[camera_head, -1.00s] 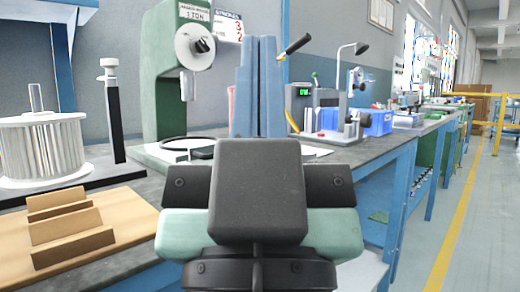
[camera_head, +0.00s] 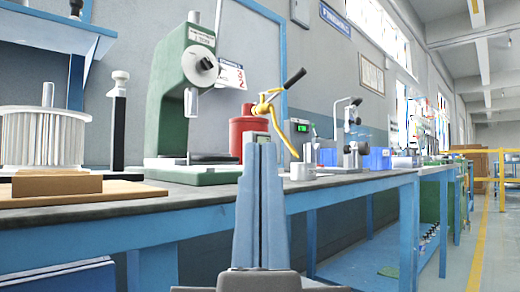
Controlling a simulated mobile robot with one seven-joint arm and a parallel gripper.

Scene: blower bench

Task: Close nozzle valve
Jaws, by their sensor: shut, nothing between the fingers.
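A yellow fitting (camera_head: 267,104) with a black-gripped lever (camera_head: 294,78) stands on top of a red canister (camera_head: 246,130) on the bench. This appears to be the nozzle valve. The lever slants up to the right, and a yellow curved piece hangs down on the right side of the canister. My gripper (camera_head: 262,139) is in the lower middle of the head view. Its blue-grey fingers are together and empty, and appear in front of the canister's lower part. Whether they touch anything there cannot be told.
A green press (camera_head: 170,100) stands left of the canister. A white ribbed drum (camera_head: 45,140) and a wooden block (camera_head: 55,184) are further left. A silver cup (camera_head: 302,171), a lamp stand (camera_head: 352,140) and blue bins (camera_head: 378,160) are to the right along the bench (camera_head: 150,217).

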